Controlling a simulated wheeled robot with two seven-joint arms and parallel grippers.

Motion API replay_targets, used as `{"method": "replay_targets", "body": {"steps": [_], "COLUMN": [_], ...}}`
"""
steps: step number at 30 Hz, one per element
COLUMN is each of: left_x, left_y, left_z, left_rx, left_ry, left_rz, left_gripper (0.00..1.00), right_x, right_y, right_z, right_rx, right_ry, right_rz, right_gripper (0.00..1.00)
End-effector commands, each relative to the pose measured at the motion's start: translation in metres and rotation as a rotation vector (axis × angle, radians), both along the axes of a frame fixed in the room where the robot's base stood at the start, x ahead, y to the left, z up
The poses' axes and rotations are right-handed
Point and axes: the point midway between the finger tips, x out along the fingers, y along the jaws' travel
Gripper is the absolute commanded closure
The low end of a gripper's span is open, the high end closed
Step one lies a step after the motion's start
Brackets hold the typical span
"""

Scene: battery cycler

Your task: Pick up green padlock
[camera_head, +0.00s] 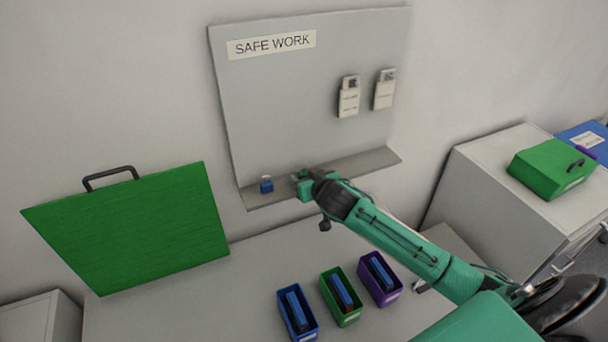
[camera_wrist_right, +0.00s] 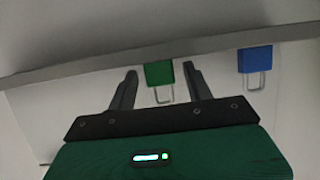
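The green padlock (camera_wrist_right: 158,73) shows in the right wrist view, with its shackle pointing down in that picture, at the edge of the shelf (camera_wrist_right: 90,69). My right gripper (camera_wrist_right: 159,70) is open, one finger on each side of the padlock, with a visible gap on both sides. In the head view my right arm reaches to the shelf (camera_head: 375,163) under the board, and the right gripper (camera_head: 305,182) largely hides the green padlock. My left gripper is not in view.
A blue padlock (camera_head: 266,184) stands left of the gripper on the shelf; it also shows in the wrist view (camera_wrist_right: 255,60). The SAFE WORK board (camera_head: 290,100) carries two white tags (camera_head: 349,98). Blue, green and purple bins (camera_head: 380,278) stand below, beside a large green case (camera_head: 140,235).

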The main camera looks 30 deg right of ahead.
Motion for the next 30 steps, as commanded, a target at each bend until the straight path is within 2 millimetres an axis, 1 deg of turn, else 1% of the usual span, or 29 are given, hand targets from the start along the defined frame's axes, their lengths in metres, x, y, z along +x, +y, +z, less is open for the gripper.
{"method": "replay_targets", "body": {"steps": [1,5,6,7,15,20,23,26,29,30], "left_x": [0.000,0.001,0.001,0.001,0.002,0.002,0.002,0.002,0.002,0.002], "left_y": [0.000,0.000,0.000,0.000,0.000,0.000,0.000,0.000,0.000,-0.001], "left_z": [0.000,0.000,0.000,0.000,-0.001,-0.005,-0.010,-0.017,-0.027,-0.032], "left_rx": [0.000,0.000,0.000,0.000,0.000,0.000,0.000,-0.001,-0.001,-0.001], "left_ry": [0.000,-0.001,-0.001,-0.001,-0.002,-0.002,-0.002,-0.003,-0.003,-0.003], "left_rz": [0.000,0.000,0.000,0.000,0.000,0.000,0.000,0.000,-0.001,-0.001], "left_gripper": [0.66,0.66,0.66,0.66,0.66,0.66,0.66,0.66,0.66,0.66], "right_x": [0.000,0.000,0.000,0.000,0.000,0.001,0.001,0.001,0.001,0.001], "right_y": [0.000,0.000,0.000,0.000,0.000,0.000,0.000,0.000,0.000,0.000], "right_z": [0.000,0.000,0.000,0.000,0.002,0.011,0.024,0.045,0.074,0.087], "right_rx": [0.000,0.000,0.000,0.000,0.000,0.000,0.001,0.000,0.001,0.000], "right_ry": [0.000,0.000,0.000,0.000,-0.001,-0.002,-0.005,-0.008,-0.011,-0.011], "right_rz": [0.000,0.000,0.000,0.000,0.000,-0.001,0.001,0.000,0.001,0.002], "right_gripper": [0.59,0.85,0.93,0.94,0.94,0.94,0.94,0.94,0.94,0.94]}}
